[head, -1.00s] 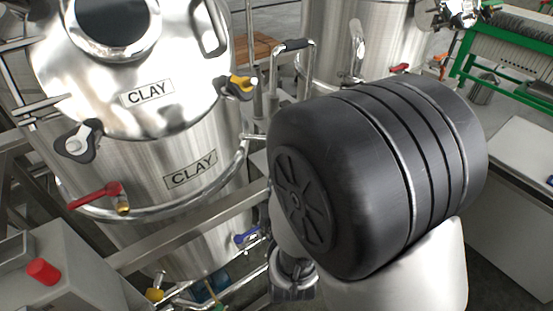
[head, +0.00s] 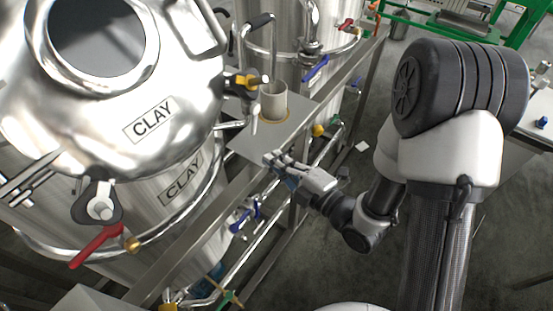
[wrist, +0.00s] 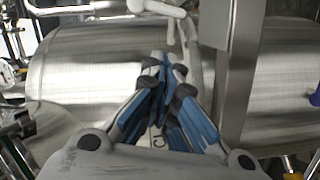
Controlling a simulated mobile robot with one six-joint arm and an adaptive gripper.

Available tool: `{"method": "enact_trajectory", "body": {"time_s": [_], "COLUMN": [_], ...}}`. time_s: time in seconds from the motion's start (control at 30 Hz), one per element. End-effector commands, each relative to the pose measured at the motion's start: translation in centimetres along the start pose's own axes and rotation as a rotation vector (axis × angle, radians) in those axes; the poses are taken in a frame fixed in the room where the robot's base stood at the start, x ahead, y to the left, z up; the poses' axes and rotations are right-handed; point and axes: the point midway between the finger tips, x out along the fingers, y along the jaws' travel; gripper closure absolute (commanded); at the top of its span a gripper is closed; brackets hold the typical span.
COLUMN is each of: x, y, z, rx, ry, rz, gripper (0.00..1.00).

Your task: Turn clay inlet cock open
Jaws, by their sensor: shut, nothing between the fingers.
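The steel tank labelled CLAY (head: 150,122) fills the left of the head view. A red lever cock (head: 97,246) with a brass end sits on its lower left side. Blue-handled cocks (head: 244,216) sit on pipework below the tank's right side. I cannot tell which of these is the clay inlet cock. My gripper (head: 270,159) is above and right of the blue handles, apart from them, by the steel frame. In the wrist view its blue-padded fingers (wrist: 160,58) are shut together and empty, in front of a steel tank wall (wrist: 85,65). The fingers hide part of a label.
A grey shelf (head: 262,140) carrying a beige cup (head: 273,101) stands just above my gripper. A diagonal steel beam (head: 195,235) runs beside the tank. A second tank (head: 285,70) stands behind. Floor at the lower right is clear around my arm.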

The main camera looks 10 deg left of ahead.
Motion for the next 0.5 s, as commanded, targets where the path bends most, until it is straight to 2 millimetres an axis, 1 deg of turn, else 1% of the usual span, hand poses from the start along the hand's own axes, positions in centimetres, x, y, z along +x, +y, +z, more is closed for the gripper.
{"method": "enact_trajectory", "body": {"time_s": [0.03,0.2,0.37,0.43,0.5], "x": [0.9,4.8,8.1,8.9,9.5], "y": [-0.4,0.0,0.0,0.0,0.0], "z": [-0.1,-0.2,-0.2,0.9,1.6], "rx": [-0.005,-0.003,-0.001,-0.002,0.0], "ry": [0.005,0.006,0.005,-0.002,-0.001], "rz": [0.003,0.001,0.001,0.002,0.002], "gripper": [1.0,1.0,1.0,1.0,1.0]}}
